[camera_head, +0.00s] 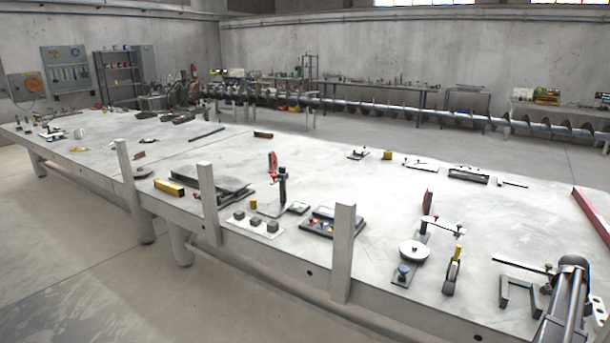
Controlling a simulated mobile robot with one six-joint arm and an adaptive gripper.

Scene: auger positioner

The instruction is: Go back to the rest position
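A dark grey jointed shape (566,305) with a rounded top rises at the bottom right corner and runs out of the picture. It looks like a link of my own arm, but I cannot be sure. No gripper fingers can be made out, so I cannot see my gripper or whether it holds anything. The long pale table (330,200) lies in front of me, with tools and fixtures spread over it.
Light upright posts (344,253) stand along the table's near edge. Near the dark shape are a dark bracket (505,292), a small roller tool (452,275) and a round white disc fixture (413,251). A red beam (592,214) lies at the right edge. A long auger (400,109) runs behind the table.

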